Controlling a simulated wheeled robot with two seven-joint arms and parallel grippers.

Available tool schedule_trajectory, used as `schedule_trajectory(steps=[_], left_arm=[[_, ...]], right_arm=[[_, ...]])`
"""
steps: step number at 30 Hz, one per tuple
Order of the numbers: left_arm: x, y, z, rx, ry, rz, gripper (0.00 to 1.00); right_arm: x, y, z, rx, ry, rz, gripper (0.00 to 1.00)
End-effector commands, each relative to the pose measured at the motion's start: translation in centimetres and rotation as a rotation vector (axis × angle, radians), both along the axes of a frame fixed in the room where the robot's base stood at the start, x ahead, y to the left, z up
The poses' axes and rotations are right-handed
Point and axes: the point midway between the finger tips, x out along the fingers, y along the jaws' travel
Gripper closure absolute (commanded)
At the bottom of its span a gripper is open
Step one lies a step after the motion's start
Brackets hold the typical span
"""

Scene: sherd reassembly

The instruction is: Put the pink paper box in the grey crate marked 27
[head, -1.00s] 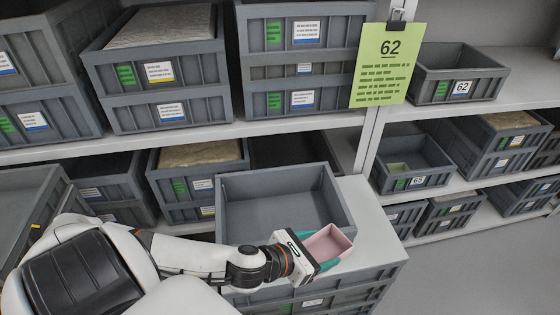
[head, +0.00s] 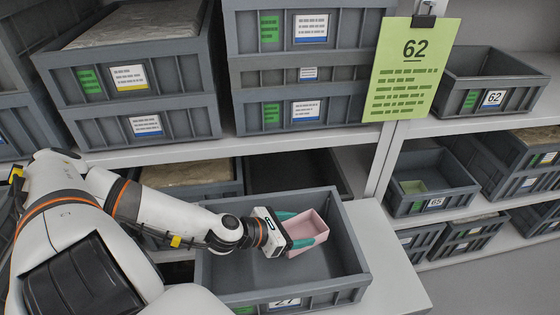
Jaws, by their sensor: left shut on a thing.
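The pink paper box (head: 307,229) is a small open-topped box. My left gripper (head: 300,231) is shut on it, with teal fingertips along its sides. The grey crate marked 27 (head: 352,284) is below and around the box in the picture; its label is partly cut off at the bottom edge. The box shows over the crate's open inside, and I cannot tell exactly how high it is held. The crate floor that shows is bare; my left arm hides part of the crate's left side. My right gripper is not in view.
A green sheet marked 62 (head: 411,68) hangs in front of the shelf post. Crate 62 (head: 492,98) and crate 65 (head: 434,203) stand on the right shelves. Stacked grey crates (head: 300,76) fill the shelf behind. A pale surface (head: 391,272) is clear right of crate 27.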

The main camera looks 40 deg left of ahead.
Motion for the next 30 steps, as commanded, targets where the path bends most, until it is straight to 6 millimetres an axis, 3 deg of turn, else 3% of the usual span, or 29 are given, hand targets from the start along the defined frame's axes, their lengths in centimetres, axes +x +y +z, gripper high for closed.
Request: schedule_trajectory(steps=[11, 20, 30], left_arm=[[-0.1, 0.0, -6.1, -0.001, 0.001, 0.002, 0.51], [-0.1, -0.1, -9.7, -0.002, 0.003, 0.001, 0.51], [-0.1, -0.1, -10.4, -0.001, 0.001, 0.0, 0.51]], right_arm=[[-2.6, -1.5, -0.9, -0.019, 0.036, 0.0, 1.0], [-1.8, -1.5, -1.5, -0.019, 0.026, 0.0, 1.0], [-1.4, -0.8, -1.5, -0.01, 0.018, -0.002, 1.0]])
